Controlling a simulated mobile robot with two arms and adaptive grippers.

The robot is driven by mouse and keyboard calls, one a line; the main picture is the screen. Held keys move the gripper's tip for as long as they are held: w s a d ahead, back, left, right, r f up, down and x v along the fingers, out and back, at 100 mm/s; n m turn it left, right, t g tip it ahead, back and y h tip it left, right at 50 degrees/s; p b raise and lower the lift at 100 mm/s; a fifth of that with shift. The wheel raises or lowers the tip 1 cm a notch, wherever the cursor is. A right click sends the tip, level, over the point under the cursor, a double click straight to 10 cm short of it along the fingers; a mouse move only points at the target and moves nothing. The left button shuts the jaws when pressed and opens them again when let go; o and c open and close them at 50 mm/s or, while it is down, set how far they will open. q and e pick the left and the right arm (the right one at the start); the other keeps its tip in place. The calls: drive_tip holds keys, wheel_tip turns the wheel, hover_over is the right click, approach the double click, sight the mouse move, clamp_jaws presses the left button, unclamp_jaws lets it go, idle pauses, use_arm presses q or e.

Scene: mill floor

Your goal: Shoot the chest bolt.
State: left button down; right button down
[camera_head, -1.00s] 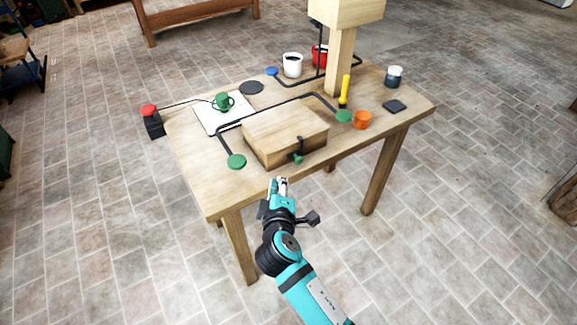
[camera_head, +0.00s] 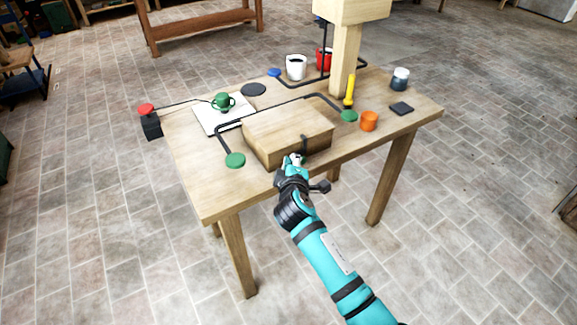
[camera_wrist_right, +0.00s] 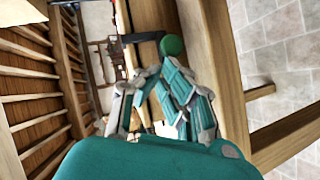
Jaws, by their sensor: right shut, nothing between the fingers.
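The wooden chest (camera_head: 285,128) sits on the table with its lid down. Its bolt is a dark fitting (camera_head: 304,143) on the front face, near the right end. My right gripper (camera_head: 295,160) is shut and empty at the chest's front, just by the bolt, and hides the bolt's green knob in the head view. In the right wrist view the green knob (camera_wrist_right: 172,47) shows on a dark bar (camera_wrist_right: 145,37), just beyond the fingertips (camera_wrist_right: 157,72). I cannot tell whether they touch it. My left gripper is not in view.
An orange cup (camera_head: 369,121), a yellow handle (camera_head: 349,90) and a wooden post (camera_head: 343,60) stand to the right. A green mug (camera_head: 222,102) is at the left. The table's front left is clear.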

drive_tip(key=w+d, duration=0.1)
drive_tip(key=w+d+p, duration=0.1)
drive_tip(key=d, duration=0.1)
drive_tip(key=shift+d+r, duration=0.15)
drive_tip(key=shift+d, duration=0.15)
idle(0.4)
